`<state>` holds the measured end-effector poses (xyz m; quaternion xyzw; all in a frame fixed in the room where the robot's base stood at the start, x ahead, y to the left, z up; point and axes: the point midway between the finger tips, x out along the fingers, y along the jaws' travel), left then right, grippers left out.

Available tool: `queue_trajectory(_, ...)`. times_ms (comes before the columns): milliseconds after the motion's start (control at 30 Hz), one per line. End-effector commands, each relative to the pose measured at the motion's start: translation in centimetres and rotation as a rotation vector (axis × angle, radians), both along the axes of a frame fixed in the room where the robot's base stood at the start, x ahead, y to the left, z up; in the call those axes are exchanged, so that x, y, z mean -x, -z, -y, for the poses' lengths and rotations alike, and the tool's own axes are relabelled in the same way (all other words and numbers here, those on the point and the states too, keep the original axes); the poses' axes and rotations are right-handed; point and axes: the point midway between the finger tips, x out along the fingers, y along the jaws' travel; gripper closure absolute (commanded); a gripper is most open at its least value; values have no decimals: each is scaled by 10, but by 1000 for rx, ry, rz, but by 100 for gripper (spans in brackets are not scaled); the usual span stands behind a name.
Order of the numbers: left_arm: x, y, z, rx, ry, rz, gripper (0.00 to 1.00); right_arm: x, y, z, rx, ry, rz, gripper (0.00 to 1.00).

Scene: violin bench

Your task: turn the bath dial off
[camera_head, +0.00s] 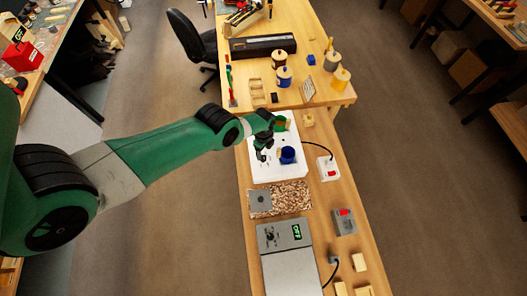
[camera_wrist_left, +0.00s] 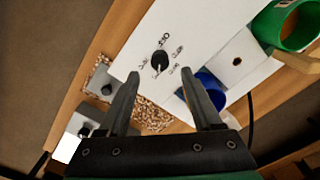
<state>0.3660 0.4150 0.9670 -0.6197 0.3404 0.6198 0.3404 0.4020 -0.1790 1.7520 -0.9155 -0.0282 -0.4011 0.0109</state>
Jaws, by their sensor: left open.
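The white bath unit (camera_head: 289,172) stands on the wooden bench, with a green pot (camera_head: 280,122) and a blue pot (camera_head: 288,155) in it. The black bath dial (camera_wrist_left: 160,61) shows in the left wrist view on the white panel, ringed by small printed labels; its exact setting is too small to read. My left gripper (camera_head: 262,152) is over the unit's left part. In the left wrist view the left gripper (camera_wrist_left: 160,73) is open and empty, its fingertips pointing toward the dial, one on either side in the picture. I cannot tell whether they touch it. My right gripper is out of view.
A chip-filled tray (camera_head: 292,197) sits in front of the bath. A grey unit (camera_head: 287,238) with a knob and green display stands nearer. A white switch box (camera_head: 328,170) with a red switch is cabled at the right, and a grey switch box (camera_head: 344,221) is below it.

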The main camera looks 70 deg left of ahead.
Motion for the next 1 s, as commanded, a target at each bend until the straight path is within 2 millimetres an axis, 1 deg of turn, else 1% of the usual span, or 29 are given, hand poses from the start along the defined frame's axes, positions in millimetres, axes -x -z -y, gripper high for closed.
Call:
queue_trajectory(33,0,24,0,0,0,0,34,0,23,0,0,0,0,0)
queue_trajectory(100,0,37,0,1,0,-1,34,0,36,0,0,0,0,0)
queue_trajectory(200,0,50,0,-1,0,1,34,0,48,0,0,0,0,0)
queue_trajectory(300,0,55,0,-1,0,1,34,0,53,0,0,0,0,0)
queue_trajectory(567,0,53,0,0,0,0,34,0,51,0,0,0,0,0)
queue_trajectory(600,0,53,0,0,0,0,37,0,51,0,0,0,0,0)
queue_trajectory(667,0,53,0,0,0,0,48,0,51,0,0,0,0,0)
queue_trajectory(700,0,53,0,0,0,0,55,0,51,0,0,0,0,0)
queue_trajectory(767,0,53,0,0,0,0,66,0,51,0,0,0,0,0)
queue_trajectory(800,0,53,0,0,0,0,73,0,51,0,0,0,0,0)
queue_trajectory(933,0,53,0,0,0,0,97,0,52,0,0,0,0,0)
queue_trajectory(967,0,53,0,0,0,0,100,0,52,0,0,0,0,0)
queue_trajectory(1000,0,53,0,0,0,0,100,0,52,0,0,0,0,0)
